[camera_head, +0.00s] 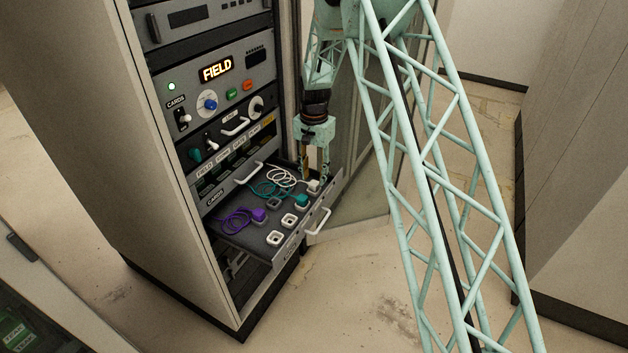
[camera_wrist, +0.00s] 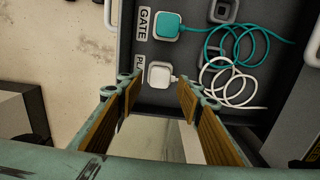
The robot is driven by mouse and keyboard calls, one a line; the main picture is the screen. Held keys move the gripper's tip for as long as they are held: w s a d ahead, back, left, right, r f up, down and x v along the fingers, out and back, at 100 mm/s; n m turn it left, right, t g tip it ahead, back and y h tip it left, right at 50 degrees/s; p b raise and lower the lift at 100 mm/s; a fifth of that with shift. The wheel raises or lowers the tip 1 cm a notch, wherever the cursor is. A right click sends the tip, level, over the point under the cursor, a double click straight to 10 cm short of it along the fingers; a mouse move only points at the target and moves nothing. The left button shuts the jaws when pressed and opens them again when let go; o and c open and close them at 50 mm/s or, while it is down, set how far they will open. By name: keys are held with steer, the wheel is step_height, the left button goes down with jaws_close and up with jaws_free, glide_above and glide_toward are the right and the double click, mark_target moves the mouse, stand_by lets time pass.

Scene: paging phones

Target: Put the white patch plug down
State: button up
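The white patch plug (camera_wrist: 161,75) sits on a white-framed socket beside a label that starts "PU", partly hidden by my gripper. It also shows in the head view (camera_head: 313,185) at the right corner of the pulled-out drawer (camera_head: 246,246). Its white cord (camera_wrist: 232,88) lies coiled to the right. My gripper (camera_wrist: 157,94) is open, with its wood-coloured finger pads apart on either side of the plug's line. The plug shows just beyond the fingertips, with gaps on both sides. In the head view my gripper (camera_head: 315,172) points down over the plug.
A teal plug (camera_wrist: 167,25) with a coiled teal cord sits on the socket labelled GATE. A purple plug (camera_head: 258,214) and empty white sockets (camera_head: 275,238) share the drawer. The rack panel (camera_head: 218,90) showing FIELD rises behind. Open floor (camera_head: 345,290) lies in front.

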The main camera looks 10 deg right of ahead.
mark_target(314, 183)
step_height(314, 183, up, 9)
stand_by(0.5)
steer(key=shift+r, duration=0.1)
stand_by(0.7)
